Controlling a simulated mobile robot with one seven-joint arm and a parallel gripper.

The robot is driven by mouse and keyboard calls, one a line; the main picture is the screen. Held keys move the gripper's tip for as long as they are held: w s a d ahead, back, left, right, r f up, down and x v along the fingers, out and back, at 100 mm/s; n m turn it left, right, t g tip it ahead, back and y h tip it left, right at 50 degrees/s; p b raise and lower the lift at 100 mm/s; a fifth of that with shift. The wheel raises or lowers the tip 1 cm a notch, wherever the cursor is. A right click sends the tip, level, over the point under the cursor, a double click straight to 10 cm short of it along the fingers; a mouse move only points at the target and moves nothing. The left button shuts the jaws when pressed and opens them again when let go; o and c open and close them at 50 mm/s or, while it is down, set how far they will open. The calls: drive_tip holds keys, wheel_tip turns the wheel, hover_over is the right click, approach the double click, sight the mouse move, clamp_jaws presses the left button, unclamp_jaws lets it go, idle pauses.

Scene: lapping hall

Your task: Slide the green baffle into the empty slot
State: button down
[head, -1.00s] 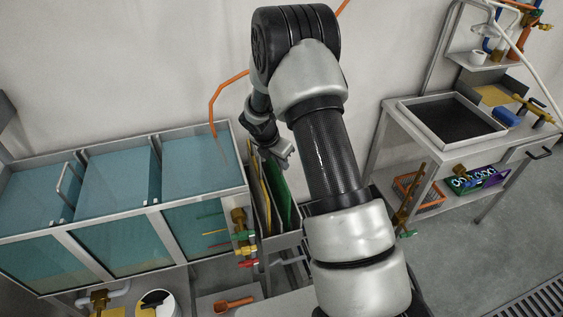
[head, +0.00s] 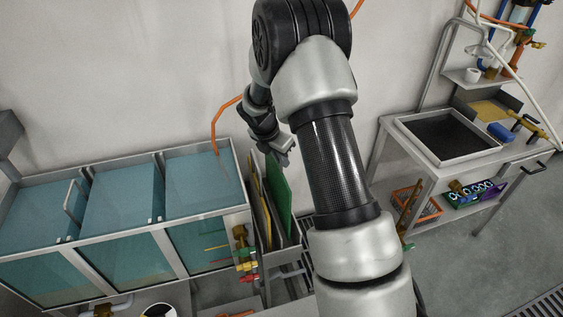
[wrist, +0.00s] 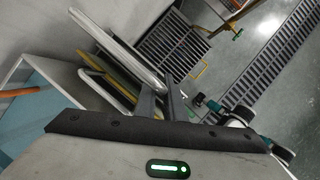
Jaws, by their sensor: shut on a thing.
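The green baffle (head: 279,197) stands upright, partly in the grey slotted rack (head: 284,258) to the right of the tanks. My gripper (head: 280,154) is at its top edge and shut on it. In the wrist view, my fingers (wrist: 164,103) meet the end of a pale-edged panel seen nearly edge-on, which I take to be the baffle. A yellow panel (head: 256,185) stands in the rack to the left of the green one. The baffle's lower edge and the empty slot are hidden.
Blue-water tanks (head: 205,172) stand close on the rack's left, with valves (head: 242,255) at their near corner. An orange hose (head: 214,130) hangs behind. A workbench (head: 397,150) stands to the right. Floor grates (wrist: 175,50) show in the wrist view.

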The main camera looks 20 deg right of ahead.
wheel_tip(320, 180, up, 29)
drive_tip(key=p, duration=1)
drive_tip(key=shift+r, duration=0.2)
idle(0.7)
idle(0.3)
drive_tip(key=shift+w, duration=0.1)
idle(1.4)
